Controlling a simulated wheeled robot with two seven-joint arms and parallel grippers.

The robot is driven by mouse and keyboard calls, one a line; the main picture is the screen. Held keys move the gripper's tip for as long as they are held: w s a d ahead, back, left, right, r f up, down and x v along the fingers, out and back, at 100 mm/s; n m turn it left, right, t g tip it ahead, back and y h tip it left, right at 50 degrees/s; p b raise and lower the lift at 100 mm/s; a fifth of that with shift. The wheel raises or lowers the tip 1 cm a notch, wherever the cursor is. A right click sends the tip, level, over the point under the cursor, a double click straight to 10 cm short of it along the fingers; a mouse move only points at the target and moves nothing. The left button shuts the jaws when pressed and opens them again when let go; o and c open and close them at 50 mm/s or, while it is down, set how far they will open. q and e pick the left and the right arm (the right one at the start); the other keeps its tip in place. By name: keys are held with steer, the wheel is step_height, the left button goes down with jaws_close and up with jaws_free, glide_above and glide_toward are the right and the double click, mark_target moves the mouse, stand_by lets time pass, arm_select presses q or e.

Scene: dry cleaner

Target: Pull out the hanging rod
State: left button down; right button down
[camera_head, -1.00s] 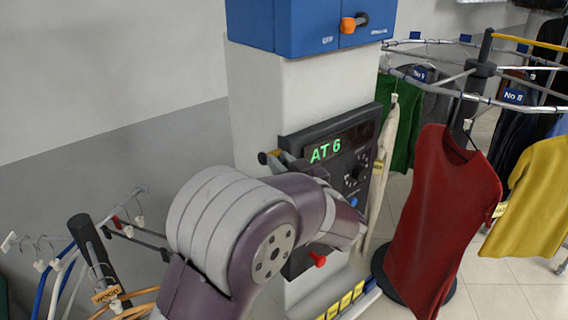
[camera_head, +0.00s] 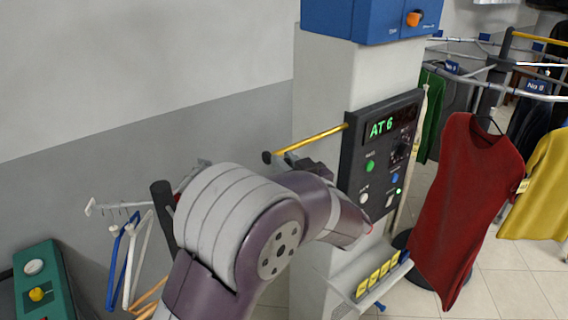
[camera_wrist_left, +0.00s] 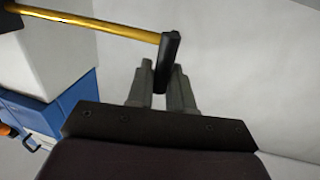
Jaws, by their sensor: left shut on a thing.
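The hanging rod (camera_head: 316,138) is yellow with a black end knob (camera_head: 267,157). It sticks out to the left from the dark control panel (camera_head: 352,160), which reads "AT 6". In the left wrist view the rod (camera_wrist_left: 100,23) ends in the black end piece (camera_wrist_left: 168,60), which sits between the two grey fingers. My left gripper (camera_head: 284,161) is shut on this end piece; my arm hides part of it in the head view. The left wrist view shows the gripper (camera_wrist_left: 161,80) from behind. My right gripper is not in view.
A rack with blue and white hangers (camera_head: 125,250) stands at the lower left, beside a green box with buttons (camera_head: 42,285). A red garment (camera_head: 465,195) hangs right of the panel. A yellow-tagged shelf (camera_head: 345,280) juts out below. The wall side left of the rod is clear.

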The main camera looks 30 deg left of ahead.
arm_select(q)
steer(key=shift+w, duration=0.15)
steer(key=c, duration=1.2)
jaws_free()
steer(key=shift+o, duration=0.2)
steer(key=shift+w+d, duration=0.1)
steer(key=b+v, duration=0.5)
steer(key=v, duration=0.7)
steer(key=shift+s+d, duration=0.2)
steer(key=shift+d, duration=0.05)
